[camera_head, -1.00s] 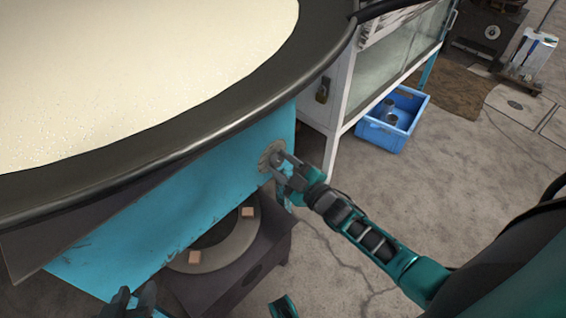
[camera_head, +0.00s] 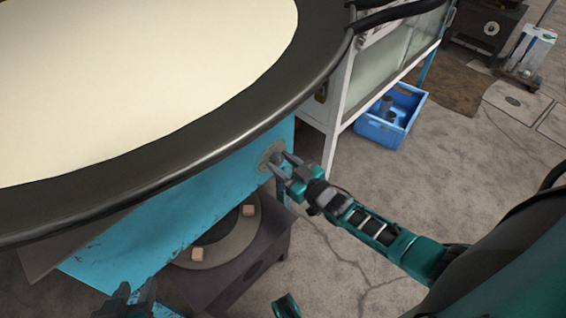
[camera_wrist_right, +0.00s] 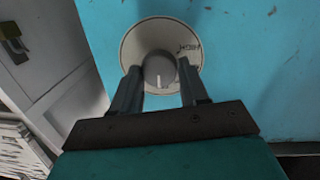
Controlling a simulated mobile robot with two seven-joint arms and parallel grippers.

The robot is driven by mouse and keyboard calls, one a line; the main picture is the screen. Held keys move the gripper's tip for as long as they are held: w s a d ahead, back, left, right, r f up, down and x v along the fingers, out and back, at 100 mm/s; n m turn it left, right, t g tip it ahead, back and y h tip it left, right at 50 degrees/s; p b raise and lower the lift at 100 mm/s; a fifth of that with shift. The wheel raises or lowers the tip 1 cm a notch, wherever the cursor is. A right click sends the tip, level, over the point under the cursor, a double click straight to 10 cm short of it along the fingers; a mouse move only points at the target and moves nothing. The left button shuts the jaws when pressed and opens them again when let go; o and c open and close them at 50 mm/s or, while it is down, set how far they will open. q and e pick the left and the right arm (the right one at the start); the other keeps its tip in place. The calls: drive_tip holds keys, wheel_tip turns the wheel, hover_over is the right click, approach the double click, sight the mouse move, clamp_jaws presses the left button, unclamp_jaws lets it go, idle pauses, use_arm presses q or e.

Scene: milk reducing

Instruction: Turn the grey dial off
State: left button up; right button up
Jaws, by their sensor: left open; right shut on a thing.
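The grey dial (camera_wrist_right: 158,68) is a round knob on a pale disc (camera_wrist_right: 135,45), set on the blue panel (camera_wrist_right: 240,60). In the right wrist view, a white line on the knob points down, toward my gripper. My right gripper (camera_wrist_right: 160,88) has a finger on either side of the dial and is shut on it. In the head view, my right gripper (camera_head: 283,168) reaches the dial at the right end of the blue panel (camera_head: 200,210). My left gripper (camera_head: 130,295) is open at the bottom left edge, partly cut off, apart from the dial.
A wide dark-rimmed pan (camera_head: 150,185) of pale milk overhangs the panel. Below is a burner ring (camera_head: 225,240) with small blocks. A white cabinet (camera_head: 340,100) stands to the right, with a blue crate (camera_head: 385,130) on the floor.

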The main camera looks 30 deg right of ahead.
use_arm(q)
drive_tip(key=shift+d, duration=0.1)
drive_tip(key=shift+w+r, duration=0.1)
use_arm(e)
drive_tip(key=o, duration=1.1)
drive_tip(key=shift+c, duration=0.2)
use_arm(q)
drive_tip(key=shift+r+p, duration=1.45)
drive_tip(key=shift+p, duration=0.05)
use_arm(e)
drive_tip(key=f+v, duration=0.1)
drive_tip(key=v, duration=1.2)
drive_tip(key=shift+r, duration=0.45)
use_arm(q)
drive_tip(key=s+a+r+y+p, duration=0.1)
drive_tip(key=a+r+p, duration=0.2)
drive_tip(key=r+p, duration=0.3)
drive_tip(key=p, duration=0.4)
drive_tip(key=shift+s+a, duration=0.2)
drive_tip(key=shift+s, duration=0.1)
use_arm(e)
drive_tip(key=s+a+r+m+g+h, duration=0.1)
drive_tip(key=s+a+r+g, duration=0.2)
drive_tip(key=a+r, duration=0.2)
drive_tip(key=s+a+r+g+h, duration=0.1)
drive_tip(key=s+a+r+g, duration=0.1)
drive_tip(key=r, duration=0.6)
drive_tip(key=s+a, duration=0.1)
drive_tip(key=a, duration=0.1)
drive_tip(key=shift+a+m+g, duration=0.4)
